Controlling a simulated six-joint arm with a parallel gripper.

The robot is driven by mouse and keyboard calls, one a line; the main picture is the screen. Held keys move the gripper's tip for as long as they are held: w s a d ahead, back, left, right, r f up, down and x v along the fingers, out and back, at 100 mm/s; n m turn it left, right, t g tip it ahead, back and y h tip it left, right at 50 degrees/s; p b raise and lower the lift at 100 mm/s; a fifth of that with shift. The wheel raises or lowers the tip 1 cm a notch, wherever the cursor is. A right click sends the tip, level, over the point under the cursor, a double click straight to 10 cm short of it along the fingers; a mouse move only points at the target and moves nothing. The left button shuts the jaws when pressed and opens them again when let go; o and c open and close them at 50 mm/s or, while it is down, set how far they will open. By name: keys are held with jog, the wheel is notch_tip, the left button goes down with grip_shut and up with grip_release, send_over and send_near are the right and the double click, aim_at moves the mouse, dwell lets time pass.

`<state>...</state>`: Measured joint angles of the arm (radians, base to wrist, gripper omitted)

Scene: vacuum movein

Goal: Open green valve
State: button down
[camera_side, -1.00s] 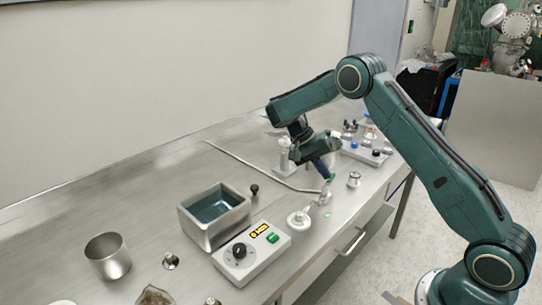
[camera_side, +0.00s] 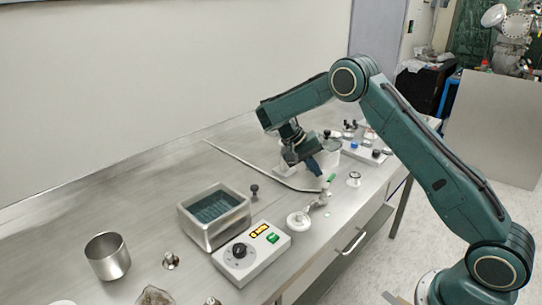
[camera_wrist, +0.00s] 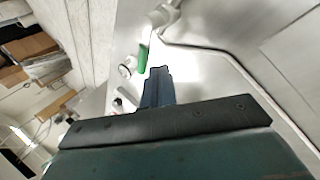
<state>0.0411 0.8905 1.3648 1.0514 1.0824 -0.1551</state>
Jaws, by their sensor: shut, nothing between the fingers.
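The green valve handle (camera_side: 331,178) is a small green lever on a metal fitting near the front edge of the bench, right of centre in the side view. It also shows in the wrist view (camera_wrist: 143,57), just beyond and left of my fingertips. My gripper (camera_side: 319,175) points down at the bench, with its blue fingers shut and empty. The fingertips (camera_wrist: 159,72) are close to the left of the handle in the side view. A small gap shows between them in the wrist view. The valve body under the handle is too small to make out clearly.
A thin metal tube (camera_side: 250,160) runs along the bench to the valve. A white round fitting (camera_side: 298,222), a grey control box (camera_side: 252,252) and a steel bath (camera_side: 214,214) stand nearer the camera. A small metal-and-white fitting (camera_side: 354,179) stands right of the valve.

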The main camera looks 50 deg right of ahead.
jog(key=a+n+t, duration=0.1)
jog(key=n, duration=0.1)
jog(key=a+n+t+h, duration=0.1)
jog(key=n, duration=0.1)
jog(key=shift+w+a+n+h, duration=0.2)
jog(key=shift+n+h, duration=0.1)
jog(key=a+n+t, duration=0.1)
jog(key=n, duration=0.1)
jog(key=a+n+t, duration=0.1)
jog(key=n, duration=0.1)
jog(key=shift+s+t, duration=0.2)
jog(key=shift+t, duration=0.2)
jog(key=v, duration=1.4)
jog(key=s+r+t+y, duration=0.2)
jog(key=s+r, duration=0.3)
jog(key=s, duration=0.4)
jog(key=s+r+t+y, duration=0.2)
jog(key=s+r, duration=0.3)
jog(key=s, duration=0.5)
jog(key=shift+s+a+y, duration=0.2)
jog(key=shift+s+y, duration=0.05)
jog(key=shift+y, duration=0.05)
